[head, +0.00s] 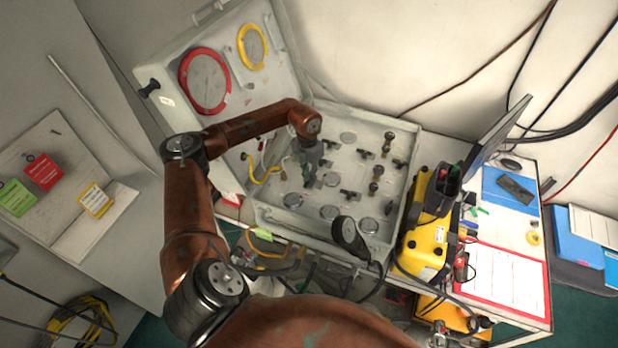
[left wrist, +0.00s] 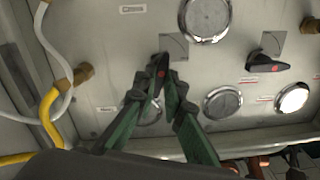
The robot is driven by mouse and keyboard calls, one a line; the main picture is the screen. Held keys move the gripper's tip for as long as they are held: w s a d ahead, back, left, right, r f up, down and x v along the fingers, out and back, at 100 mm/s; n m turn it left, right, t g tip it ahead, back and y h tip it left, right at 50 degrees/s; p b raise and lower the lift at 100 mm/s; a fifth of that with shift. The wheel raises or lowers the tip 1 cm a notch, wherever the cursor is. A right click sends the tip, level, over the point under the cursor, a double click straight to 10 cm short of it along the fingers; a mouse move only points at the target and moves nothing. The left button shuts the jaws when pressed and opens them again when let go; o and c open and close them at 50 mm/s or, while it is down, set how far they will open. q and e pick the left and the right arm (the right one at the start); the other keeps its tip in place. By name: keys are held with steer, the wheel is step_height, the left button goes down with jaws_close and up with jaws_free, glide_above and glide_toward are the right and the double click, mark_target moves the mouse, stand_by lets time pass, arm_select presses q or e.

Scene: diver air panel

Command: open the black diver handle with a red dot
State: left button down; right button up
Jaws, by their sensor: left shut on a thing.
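The diver air panel (head: 335,142) lies in the open grey case. My left gripper (head: 308,177) reaches down onto its left part in the head view. In the left wrist view, the green-sided fingers of my left gripper (left wrist: 165,88) are shut on a small black handle with a red dot (left wrist: 160,67). The handle points roughly up the picture, beside a grey quarter-shaped plate (left wrist: 174,46). The fingers hide part of the handle and a round gauge below it. A second black handle with a red dot (left wrist: 267,64) lies roughly sideways to the right. My right gripper is not in view.
Round gauges (left wrist: 206,18) surround the handles. A yellow hose (left wrist: 48,118) and a white hose (left wrist: 42,35) run at the panel's left. The case lid (head: 222,70) stands up behind. A yellow device (head: 430,225) stands right of the case.

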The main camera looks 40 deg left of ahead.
arm_select(q)
steer(key=shift+w+r+n, duration=0.1)
steer(key=shift+r+n, duration=0.05)
steer(key=shift+n, duration=1.05)
steer(key=c, duration=2)
jaws_free()
steer(key=r, duration=1.1)
steer(key=shift+a+r, duration=0.3)
steer(key=shift+r, duration=0.1)
